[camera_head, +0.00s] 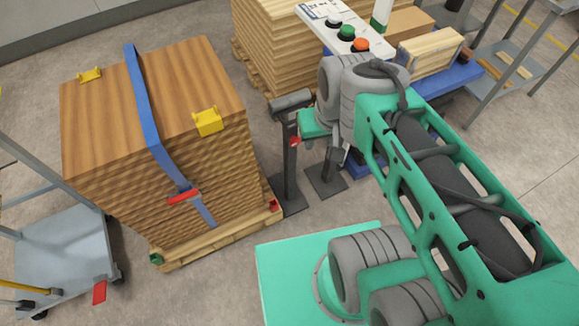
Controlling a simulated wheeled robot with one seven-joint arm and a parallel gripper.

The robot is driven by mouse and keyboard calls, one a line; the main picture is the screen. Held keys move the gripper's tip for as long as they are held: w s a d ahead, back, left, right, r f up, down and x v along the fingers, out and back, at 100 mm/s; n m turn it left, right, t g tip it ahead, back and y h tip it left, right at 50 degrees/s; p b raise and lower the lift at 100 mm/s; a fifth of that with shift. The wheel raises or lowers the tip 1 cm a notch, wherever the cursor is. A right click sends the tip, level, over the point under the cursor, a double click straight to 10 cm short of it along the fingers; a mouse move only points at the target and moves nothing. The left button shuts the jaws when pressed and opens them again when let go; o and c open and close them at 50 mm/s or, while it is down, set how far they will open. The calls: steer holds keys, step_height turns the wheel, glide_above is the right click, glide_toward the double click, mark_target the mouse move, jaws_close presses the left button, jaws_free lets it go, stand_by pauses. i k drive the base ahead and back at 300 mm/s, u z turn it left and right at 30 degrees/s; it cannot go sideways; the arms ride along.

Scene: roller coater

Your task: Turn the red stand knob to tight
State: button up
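The red stand knob (295,141) is a small red spot on the upper post of a dark grey stand (290,170) with a roller head (291,104) on top. The stand is upright, just right of the wood stack. My green and grey arm reaches in from the right, and its wrist is close to the right of the knob. Its end, with a green part, lies beside the post at about knob height. My gripper's fingers are too small and hidden to make out. I cannot tell whether they touch the knob, or which way the knob is turned.
A strapped wood stack (150,110) on a pallet stands left of the stand. A second stand base (326,181) is close on the right. A button panel (345,32) is behind my wrist. A grey cart (62,265) stands at lower left. Floor in front is partly clear.

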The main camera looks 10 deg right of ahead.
mark_target(295, 140)
steer(key=i, duration=0.1)
steer(key=k, duration=1.3)
steer(key=u, duration=0.3)
steer(key=i, duration=0.75)
steer(key=u, duration=0.75)
